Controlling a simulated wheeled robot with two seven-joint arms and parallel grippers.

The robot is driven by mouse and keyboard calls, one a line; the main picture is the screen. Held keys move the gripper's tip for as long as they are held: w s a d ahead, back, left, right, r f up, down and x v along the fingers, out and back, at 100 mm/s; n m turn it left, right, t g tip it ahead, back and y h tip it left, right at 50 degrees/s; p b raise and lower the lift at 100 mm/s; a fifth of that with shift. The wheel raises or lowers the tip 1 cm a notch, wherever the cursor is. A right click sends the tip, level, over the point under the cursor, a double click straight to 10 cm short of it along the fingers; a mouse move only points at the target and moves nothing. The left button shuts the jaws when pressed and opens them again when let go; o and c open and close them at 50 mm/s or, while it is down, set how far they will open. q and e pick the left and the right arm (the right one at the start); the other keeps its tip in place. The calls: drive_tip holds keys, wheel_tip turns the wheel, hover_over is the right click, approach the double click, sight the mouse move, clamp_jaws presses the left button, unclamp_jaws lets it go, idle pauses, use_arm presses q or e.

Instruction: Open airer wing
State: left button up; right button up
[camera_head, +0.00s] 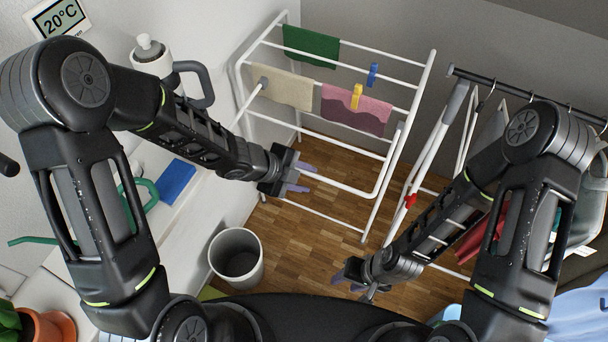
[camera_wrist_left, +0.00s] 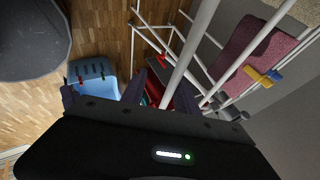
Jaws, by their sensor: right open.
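The white airer (camera_head: 419,88) stands at the back centre with cloths over its rails. A white U-shaped wing frame (camera_head: 340,187) hangs from its near side, sloping down toward me. My left gripper (camera_head: 301,178) is at the wing's lower bar, its purple fingers spread apart with the bar appearing to run between them. In the left wrist view a white bar (camera_wrist_left: 190,55) passes close by the fingers; contact cannot be told. My right gripper (camera_head: 353,284) is open and empty, low over the floor, below and right of the wing.
A grey bin (camera_head: 258,262) stands on the wooden floor below my left gripper. A clothes rack (camera_head: 478,78) with hangers is at the right, near my right arm. A white counter with a blue box (camera_head: 177,181) lies left. A blue basket (camera_wrist_left: 93,70) shows in the left wrist view.

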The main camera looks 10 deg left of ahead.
use_arm(q)
drive_tip(key=shift+w+d+r, duration=0.1)
idle(0.4)
drive_tip(key=p+v, duration=0.4)
drive_tip(key=v, duration=0.3)
drive_tip(key=shift+s+a+r, duration=0.2)
drive_tip(key=shift+a, duration=0.05)
idle(0.4)
